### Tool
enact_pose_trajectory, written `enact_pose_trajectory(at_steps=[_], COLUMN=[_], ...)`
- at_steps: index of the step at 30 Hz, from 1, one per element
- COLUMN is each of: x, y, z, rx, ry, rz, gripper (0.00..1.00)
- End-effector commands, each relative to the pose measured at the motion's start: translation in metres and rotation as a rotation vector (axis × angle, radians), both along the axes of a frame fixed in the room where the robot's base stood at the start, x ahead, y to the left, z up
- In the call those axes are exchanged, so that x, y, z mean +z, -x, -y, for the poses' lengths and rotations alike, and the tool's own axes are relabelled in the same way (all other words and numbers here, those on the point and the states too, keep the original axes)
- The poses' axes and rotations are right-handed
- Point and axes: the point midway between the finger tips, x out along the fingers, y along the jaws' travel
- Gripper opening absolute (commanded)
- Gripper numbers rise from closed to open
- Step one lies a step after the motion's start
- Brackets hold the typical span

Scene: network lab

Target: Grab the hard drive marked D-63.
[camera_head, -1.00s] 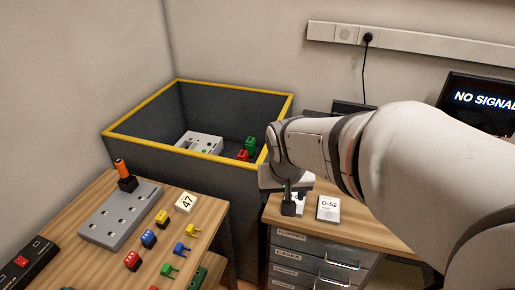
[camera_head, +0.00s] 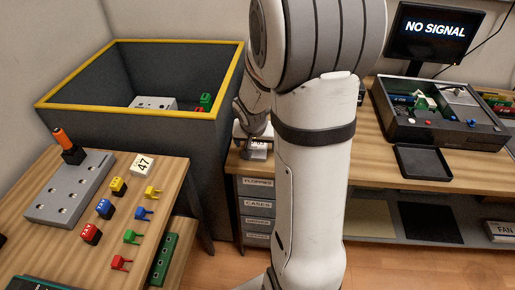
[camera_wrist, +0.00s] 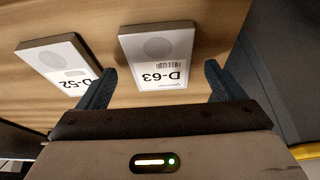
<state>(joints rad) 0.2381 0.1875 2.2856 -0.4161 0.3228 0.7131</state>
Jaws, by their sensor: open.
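The hard drive marked D-63 (camera_wrist: 158,48) lies flat on the wooden desk in the wrist view, its label facing up. My gripper (camera_wrist: 159,72) is open, with one dark finger to each side of the drive's label end in the picture; gaps show on both sides. How high the fingers are above the desk is hard to tell. A second drive, marked D-52 (camera_wrist: 60,58), lies just left of it, close to the left finger. In the head view, my arm largely covers this spot; a pale drive (camera_head: 258,151) shows beneath my gripper, its mark unreadable.
A grey bin with a yellow rim (camera_head: 140,42) stands left of the desk, near my gripper. A left table (camera_head: 110,175) holds a grey block and several coloured parts. An open black case (camera_head: 440,125) and a monitor (camera_head: 434,30) are at the right.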

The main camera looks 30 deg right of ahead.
Motion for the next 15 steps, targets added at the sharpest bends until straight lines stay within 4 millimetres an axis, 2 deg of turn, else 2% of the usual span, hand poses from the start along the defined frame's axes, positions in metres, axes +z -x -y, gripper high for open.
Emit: enact_pose_trajectory(at_steps=[3,11,15], x=[-0.0114,-0.0123,-0.0122], y=[-0.0034,-0.0041,-0.004], z=[0.0027,0.0034,0.0035], rx=[-0.001,-0.001,-0.002], ry=[0.0,0.0,-0.001], rz=[0.0,0.0,0.0], gripper=[0.89,0.89,0.78])
